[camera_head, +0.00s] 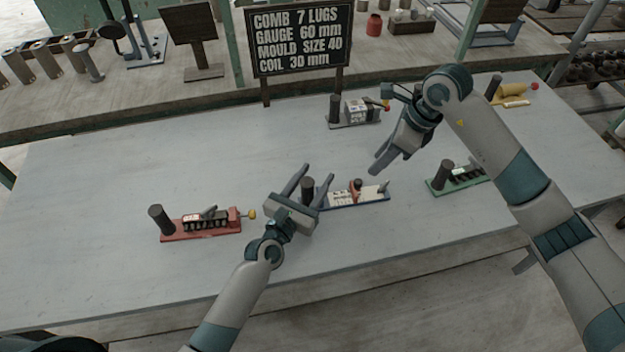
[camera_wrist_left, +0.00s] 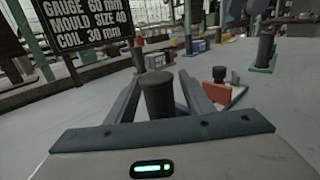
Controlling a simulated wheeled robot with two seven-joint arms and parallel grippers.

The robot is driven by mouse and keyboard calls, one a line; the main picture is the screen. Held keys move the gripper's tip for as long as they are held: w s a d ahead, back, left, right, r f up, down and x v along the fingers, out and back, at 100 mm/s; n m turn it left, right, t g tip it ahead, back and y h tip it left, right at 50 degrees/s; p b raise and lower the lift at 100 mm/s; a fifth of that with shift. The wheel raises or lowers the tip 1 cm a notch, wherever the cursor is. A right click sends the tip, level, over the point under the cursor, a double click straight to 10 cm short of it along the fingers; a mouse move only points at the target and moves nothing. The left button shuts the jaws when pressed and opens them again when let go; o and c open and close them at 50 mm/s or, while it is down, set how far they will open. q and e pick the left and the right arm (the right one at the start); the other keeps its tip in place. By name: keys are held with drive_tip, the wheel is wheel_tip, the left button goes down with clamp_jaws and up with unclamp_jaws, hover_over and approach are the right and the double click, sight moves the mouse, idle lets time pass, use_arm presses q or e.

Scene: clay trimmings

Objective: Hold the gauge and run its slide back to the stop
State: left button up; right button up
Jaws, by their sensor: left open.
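In the left wrist view the post (camera_wrist_left: 157,94) stands between the fingers, and the knob (camera_wrist_left: 219,74) shows beyond the right finger. My right gripper (camera_head: 388,164) is above the table, behind and right of the gauge, apart from it; its finger gap is unclear.
Similar devices stand on the table: red (camera_head: 205,232) at left, grey (camera_head: 350,122) at back, green (camera_head: 440,185) at right, yellow (camera_head: 512,92) at far right. A black sign (camera_head: 300,40) stands at the back edge. The left front tabletop is clear.

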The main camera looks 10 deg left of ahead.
use_arm(q)
drive_tip(key=shift+c, duration=0.3)
clamp_jaws()
use_arm(e)
drive_tip(key=shift+o, duration=0.7)
drive_tip(key=shift+r, duration=0.15)
drive_tip(key=shift+s+d+r+m+t, duration=0.2)
drive_tip(key=shift+s+r+m, duration=0.1)
drive_tip(key=shift+r+m, duration=0.2)
drive_tip(key=shift+s+d+r+m+t, duration=0.2)
drive_tip(key=shift+s+r+m, duration=0.1)
drive_tip(key=shift+r+m, duration=0.15)
drive_tip(key=shift+f, duration=0.1)
